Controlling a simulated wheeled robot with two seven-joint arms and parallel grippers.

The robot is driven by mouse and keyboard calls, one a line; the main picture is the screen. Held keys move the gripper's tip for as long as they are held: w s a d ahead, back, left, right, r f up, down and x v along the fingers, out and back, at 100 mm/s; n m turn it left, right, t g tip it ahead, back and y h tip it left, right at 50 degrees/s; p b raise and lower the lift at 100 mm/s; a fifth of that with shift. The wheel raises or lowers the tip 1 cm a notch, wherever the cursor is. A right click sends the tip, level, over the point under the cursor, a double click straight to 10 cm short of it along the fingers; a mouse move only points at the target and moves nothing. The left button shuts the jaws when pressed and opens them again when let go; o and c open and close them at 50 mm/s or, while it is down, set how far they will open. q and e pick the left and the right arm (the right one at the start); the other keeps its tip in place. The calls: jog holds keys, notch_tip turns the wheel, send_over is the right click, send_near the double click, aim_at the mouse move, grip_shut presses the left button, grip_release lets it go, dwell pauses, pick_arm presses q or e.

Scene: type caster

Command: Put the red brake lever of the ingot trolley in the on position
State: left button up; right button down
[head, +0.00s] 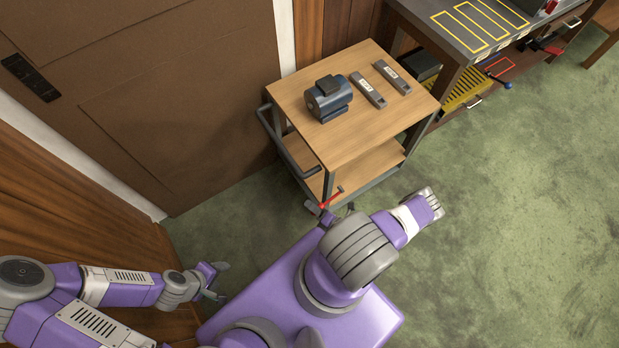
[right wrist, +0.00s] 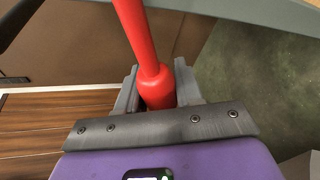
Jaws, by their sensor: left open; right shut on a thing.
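The ingot trolley (head: 300,110) has a wooden top and a lower shelf and stands against the wall. Its red brake lever (head: 333,196) shows low at the trolley's near corner, slanting down to the left. In the right wrist view the red lever (right wrist: 138,35) runs from the top edge down to a thicker end between the fingers. My right gripper (right wrist: 156,88) is shut on that end; in the head view it is mostly hidden by my arm. My left gripper (head: 219,281) is open and empty, left of the trolley above the floor. The lever's pivot is hidden.
A brown door (head: 150,90) is at left. Green floor at right is clear.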

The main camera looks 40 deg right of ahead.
jog(key=shift+s+d+f+n, duration=0.1)
jog(key=shift+d+f+n, duration=0.4)
jog(key=shift+f+n, duration=0.3)
jog(key=shift+f, duration=0.1)
jog(key=c, duration=0.8)
grip_release()
jog(key=p+v, duration=0.1)
jog(key=v, duration=0.6)
jog(key=shift+s+r+p, duration=0.2)
jog(key=shift+s+p, duration=0.05)
jog(key=shift+p, duration=0.05)
jog(key=shift+a, duration=0.15)
